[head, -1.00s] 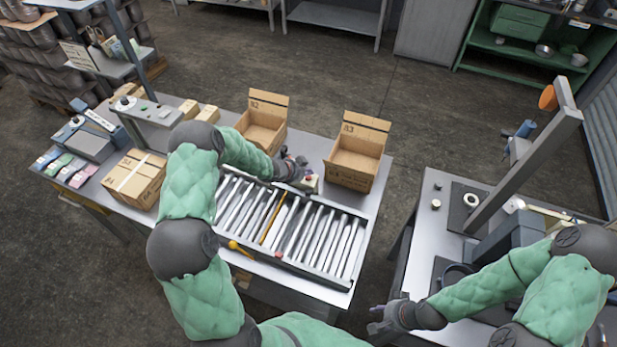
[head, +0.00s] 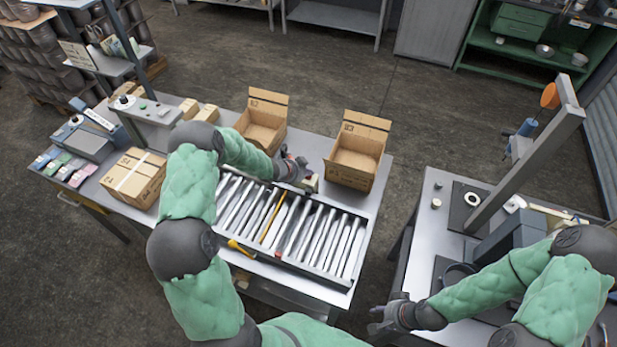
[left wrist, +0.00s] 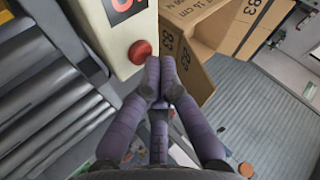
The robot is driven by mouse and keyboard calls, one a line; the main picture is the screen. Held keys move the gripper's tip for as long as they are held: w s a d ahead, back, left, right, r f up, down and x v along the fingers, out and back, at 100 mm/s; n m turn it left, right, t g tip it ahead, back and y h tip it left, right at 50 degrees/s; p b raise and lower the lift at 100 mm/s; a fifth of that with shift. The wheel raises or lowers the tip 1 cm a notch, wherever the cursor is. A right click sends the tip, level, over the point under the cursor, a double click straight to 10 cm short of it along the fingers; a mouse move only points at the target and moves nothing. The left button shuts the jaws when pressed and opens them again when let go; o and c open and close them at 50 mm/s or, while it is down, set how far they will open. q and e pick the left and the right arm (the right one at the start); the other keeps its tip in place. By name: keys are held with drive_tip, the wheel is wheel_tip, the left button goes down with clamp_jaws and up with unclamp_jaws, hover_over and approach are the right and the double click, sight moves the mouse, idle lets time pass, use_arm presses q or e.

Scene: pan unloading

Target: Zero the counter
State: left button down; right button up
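The counter is a pale box (left wrist: 112,30) with a red button (left wrist: 139,52) and part of a dark display with red marks (left wrist: 122,8) in the left wrist view. In the head view the counter (head: 311,184) stands at the back edge of the roller conveyor, partly behind my left gripper (head: 302,171). In the left wrist view my left gripper's fingertips (left wrist: 160,66) are together, empty, right beside the button. Whether they touch it I cannot tell. My right gripper (head: 373,319) is empty, its fingers apart, by the right bench's front edge.
The roller conveyor (head: 245,247) fills the table's middle. Open cartons (head: 262,125) and (head: 355,160) stand behind it; the right one is close to my left gripper. A closed, taped carton (head: 133,180) sits at left. A tall grey post (head: 525,165) rises from the right bench.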

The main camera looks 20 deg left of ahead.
sight(307, 178)
use_arm(q)
drive_tip(key=shift+f+b, duration=0.35)
drive_tip(key=shift+f, duration=0.05)
idle(0.8)
drive_tip(key=shift+r, duration=0.1)
drive_tip(key=shift+r+p, duration=0.65)
drive_tip(key=shift+r, duration=0.1)
drive_tip(key=shift+r+p, duration=2.05)
drive_tip(key=shift+r, duration=0.5)
drive_tip(key=shift+f, duration=0.1)
